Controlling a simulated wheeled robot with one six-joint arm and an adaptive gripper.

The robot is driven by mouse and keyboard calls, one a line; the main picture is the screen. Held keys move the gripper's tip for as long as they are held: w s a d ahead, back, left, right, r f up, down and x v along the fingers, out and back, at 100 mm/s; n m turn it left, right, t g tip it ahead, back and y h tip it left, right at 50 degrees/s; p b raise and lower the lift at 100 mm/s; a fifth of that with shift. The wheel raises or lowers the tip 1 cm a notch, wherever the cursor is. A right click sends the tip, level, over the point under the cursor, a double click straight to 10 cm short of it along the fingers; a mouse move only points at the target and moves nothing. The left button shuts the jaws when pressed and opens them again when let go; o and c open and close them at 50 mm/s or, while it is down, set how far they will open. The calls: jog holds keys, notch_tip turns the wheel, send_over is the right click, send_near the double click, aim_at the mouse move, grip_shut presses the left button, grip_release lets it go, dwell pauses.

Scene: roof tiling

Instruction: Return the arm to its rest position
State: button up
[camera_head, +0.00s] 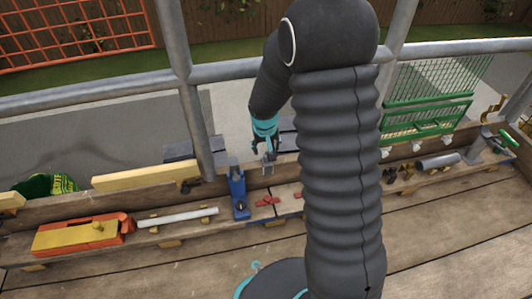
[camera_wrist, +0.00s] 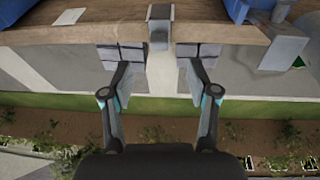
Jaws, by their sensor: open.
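My arm rises in front of the head view and bends down to my gripper (camera_head: 264,148), which hangs near the plank at the platform's edge. In the wrist view my gripper (camera_wrist: 161,85) has its two fingers spread wide, with nothing between them. A small grey metal piece (camera_wrist: 159,30) on the plank (camera_wrist: 100,33) lies just beyond the fingertips, and it also seems to show below my gripper in the head view (camera_head: 268,164). My arm hides part of the plank and shelf behind it.
A blue tool (camera_head: 239,195), red pieces (camera_head: 267,201), a pale tube (camera_head: 178,217) and an orange-yellow tool (camera_head: 80,235) lie along the ledge. A green rack (camera_head: 430,103) and grey cylinder (camera_head: 438,162) are on the right. Metal railing posts (camera_head: 190,90) stand close to my arm.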

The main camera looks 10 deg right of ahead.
jog(key=shift+v, duration=2.2)
jog(key=s+d+r+t+y+p, duration=0.1)
jog(key=s+r+p, duration=0.9)
jog(key=s+r, duration=1.7)
notch_tip(320, 180, up, 4)
jog(key=shift+s+f+t, duration=0.2)
jog(key=shift+s+t, duration=0.1)
jog(key=shift+t, duration=0.6)
jog(key=shift+f, duration=0.1)
